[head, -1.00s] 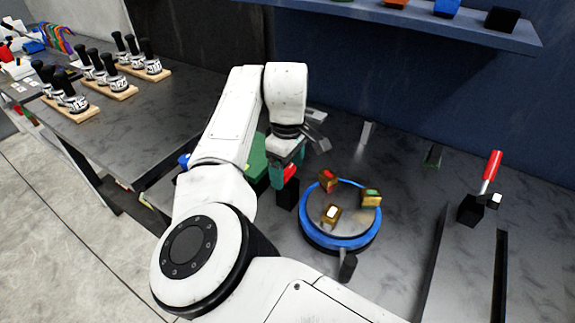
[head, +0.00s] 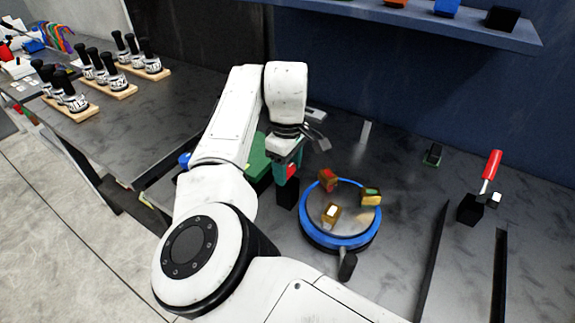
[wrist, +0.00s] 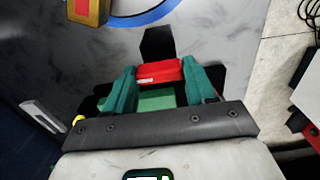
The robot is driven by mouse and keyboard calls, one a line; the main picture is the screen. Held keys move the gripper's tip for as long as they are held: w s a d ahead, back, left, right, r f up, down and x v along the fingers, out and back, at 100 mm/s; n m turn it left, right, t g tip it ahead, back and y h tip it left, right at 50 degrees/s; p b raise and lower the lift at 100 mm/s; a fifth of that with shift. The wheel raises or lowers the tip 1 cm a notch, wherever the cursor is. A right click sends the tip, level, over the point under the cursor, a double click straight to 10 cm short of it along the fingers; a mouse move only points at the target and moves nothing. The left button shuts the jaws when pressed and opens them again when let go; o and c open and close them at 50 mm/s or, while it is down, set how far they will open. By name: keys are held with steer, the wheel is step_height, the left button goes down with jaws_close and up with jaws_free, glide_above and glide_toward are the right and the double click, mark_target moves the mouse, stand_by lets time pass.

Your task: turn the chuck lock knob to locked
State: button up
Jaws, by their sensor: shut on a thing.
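A red knob (wrist: 158,72) with a small white label sits between the two green fingers of my gripper (wrist: 160,82) in the wrist view. The fingers are shut on it, one on each side. A black block (wrist: 157,44) shows just beyond the knob. In the head view my gripper (head: 287,165) points down left of the round blue-rimmed chuck (head: 308,226), with a bit of red at the fingertips and a black block (head: 287,193) below. The chuck carries jaw blocks with red, white and green tops. The knob's marking is too small to read.
A red-handled lever (head: 490,170) on a black base stands at the right beside dark slots. A small black block (head: 347,266) sits at the chuck's front. A green block (head: 257,158) lies behind my arm. A shelf (head: 420,24) runs above the back.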

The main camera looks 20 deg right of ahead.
steer(key=shift+r+m, duration=0.1)
steer(key=shift+m, duration=0.2)
steer(key=m+p, duration=0.2)
steer(key=shift+m+p, duration=0.35)
steer(key=shift+m, duration=0.05)
steer(key=m+p, duration=0.2)
steer(key=m, duration=0.3)
steer(key=shift+p, duration=0.3)
steer(key=m+p, duration=0.1)
steer(key=m, duration=0.3)
steer(key=shift+m, duration=0.4)
steer(key=shift+m+p, duration=0.5)
steer(key=shift+m, duration=1.7)
steer(key=o, duration=1)
steer(key=shift+o, duration=0.2)
